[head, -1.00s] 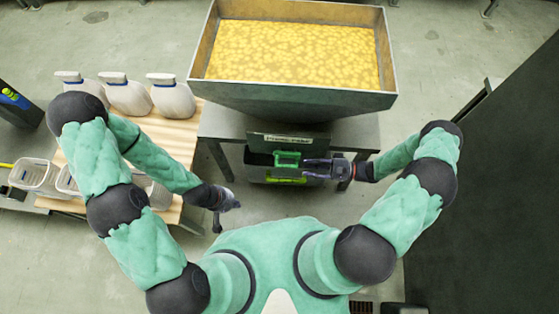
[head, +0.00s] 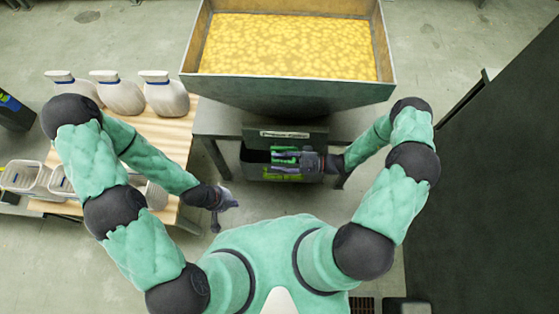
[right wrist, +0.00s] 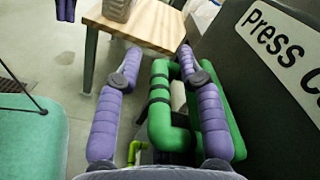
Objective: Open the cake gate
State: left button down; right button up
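The cake gate's green handle (right wrist: 160,105) has black bands and stands out from the dark press front (right wrist: 265,75), which carries a white label beginning "Press C". My right gripper (right wrist: 157,62) is open, with one purple finger on each side of the green handle; I cannot tell whether either finger touches it. In the head view the right gripper (head: 299,162) partly covers the green handle (head: 284,152). My left gripper (head: 225,205) is low at the left, away from the press, and its finger gap is unclear.
A hopper (head: 290,92) full of yellow material stands above the press. A dark wall (head: 505,190) stands at the right. Open floor lies between the table and my body.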

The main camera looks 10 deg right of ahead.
grip_shut()
jog(key=shift+s+a+p, duration=0.2)
jog(key=shift+s+p, duration=0.05)
jog(key=shift+s, duration=0.55)
jog(key=shift+s+a+p, duration=0.2)
jog(key=shift+s, duration=0.6)
jog(key=shift+s+a+p, duration=0.2)
jog(key=shift+s+p, duration=0.05)
jog(key=shift+s, duration=0.55)
grip_release()
jog(key=shift+w, duration=0.1)
jog(key=v, duration=1.2)
